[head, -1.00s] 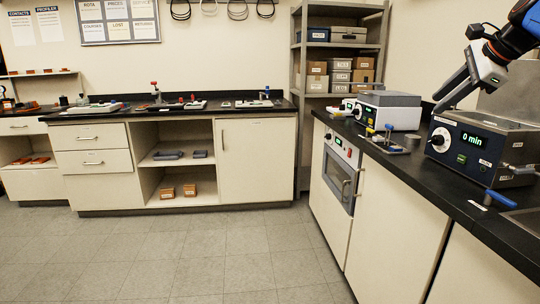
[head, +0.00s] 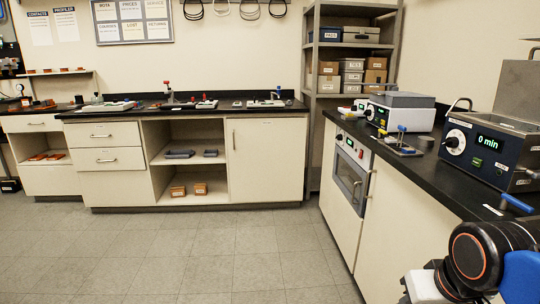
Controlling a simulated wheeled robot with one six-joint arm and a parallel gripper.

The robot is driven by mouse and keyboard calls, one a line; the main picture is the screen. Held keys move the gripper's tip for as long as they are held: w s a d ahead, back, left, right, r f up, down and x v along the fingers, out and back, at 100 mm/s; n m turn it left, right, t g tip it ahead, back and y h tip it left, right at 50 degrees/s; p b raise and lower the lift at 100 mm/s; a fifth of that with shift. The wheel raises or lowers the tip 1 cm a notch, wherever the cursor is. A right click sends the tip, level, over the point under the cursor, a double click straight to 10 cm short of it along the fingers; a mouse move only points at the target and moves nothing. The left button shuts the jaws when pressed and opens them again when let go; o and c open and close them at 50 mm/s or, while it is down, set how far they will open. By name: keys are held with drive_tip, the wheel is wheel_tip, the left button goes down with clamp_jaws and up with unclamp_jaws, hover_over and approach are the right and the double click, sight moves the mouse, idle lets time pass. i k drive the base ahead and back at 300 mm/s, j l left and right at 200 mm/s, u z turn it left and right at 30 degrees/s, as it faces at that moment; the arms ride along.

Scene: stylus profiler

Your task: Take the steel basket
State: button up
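I cannot pick out the steel basket for certain. The inside of the unit is hidden from here. My arm's dark and blue joints are at the bottom right, low in front of the counter. My gripper's fingers do not show.
A grey-topped instrument (head: 400,110) and a small blue-handled fixture (head: 400,145) stand left of the unit on the black counter (head: 440,185). A blue handle (head: 516,204) lies at its front. An oven (head: 348,170) is built in below. The floor (head: 200,260) is clear.

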sight(396, 147)
drive_tip(key=k+j+z, duration=0.15)
drive_tip(key=j+z, duration=0.3)
drive_tip(key=k+j+z, duration=0.25)
drive_tip(key=z, duration=0.2)
drive_tip(key=k+j+z, duration=0.25)
drive_tip(key=z, duration=0.2)
drive_tip(key=i+j+z, duration=0.25)
drive_tip(key=i+j, duration=0.25)
drive_tip(key=j, duration=0.25)
drive_tip(key=i+j+z, duration=0.15)
drive_tip(key=j, duration=0.25)
drive_tip(key=i+j+z, duration=0.1)
drive_tip(key=i+j, duration=0.2)
drive_tip(key=j, duration=0.15)
